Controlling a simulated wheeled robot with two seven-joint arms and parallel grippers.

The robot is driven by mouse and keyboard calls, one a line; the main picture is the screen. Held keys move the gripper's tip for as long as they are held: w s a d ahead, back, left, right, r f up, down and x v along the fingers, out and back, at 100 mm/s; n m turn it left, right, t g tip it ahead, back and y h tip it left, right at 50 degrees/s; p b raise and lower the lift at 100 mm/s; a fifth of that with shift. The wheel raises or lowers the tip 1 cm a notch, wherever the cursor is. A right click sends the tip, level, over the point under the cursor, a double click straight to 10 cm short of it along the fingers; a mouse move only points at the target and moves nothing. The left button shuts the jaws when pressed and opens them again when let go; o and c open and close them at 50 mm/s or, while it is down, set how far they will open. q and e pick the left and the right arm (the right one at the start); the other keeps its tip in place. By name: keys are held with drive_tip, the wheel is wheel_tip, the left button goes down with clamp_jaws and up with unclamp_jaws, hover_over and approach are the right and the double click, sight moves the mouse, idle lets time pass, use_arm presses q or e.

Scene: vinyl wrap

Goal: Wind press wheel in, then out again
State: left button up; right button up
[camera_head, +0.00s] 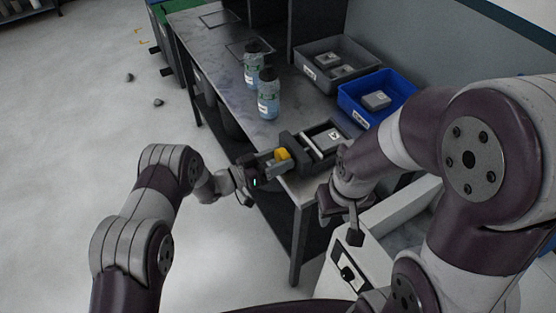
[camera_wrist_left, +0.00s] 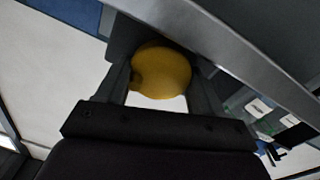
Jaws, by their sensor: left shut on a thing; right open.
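The press (camera_head: 314,143) sits at the near right end of the metal bench, a dark frame with a grey block and a pale labelled part in it. Its yellow wheel (camera_head: 282,154) faces left, toward my left arm. In the left wrist view the wheel (camera_wrist_left: 162,72) is a round yellow knob between the two fingers. My left gripper (camera_head: 264,164) is shut on the wheel. My right gripper (camera_head: 341,207) is open, apart from the press, in front of the bench's right end. Its fingers are partly hidden by its own wrist.
Two clear bottles with blue liquid (camera_head: 268,100) stand left of the press. A grey bin (camera_head: 312,52) and a blue bin (camera_head: 404,82), each holding grey parts, stand at the back. A white cabinet (camera_head: 385,228) is at the right. The floor to the left is mostly free.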

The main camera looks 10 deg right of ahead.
idle(0.3)
use_arm(q)
drive_tip(key=o, duration=1)
drive_tip(key=shift+a, duration=0.1)
drive_tip(key=b+v, duration=0.1)
drive_tip(key=v, duration=1.1)
drive_tip(key=shift+s+a, duration=0.15)
drive_tip(key=shift+a, duration=0.1)
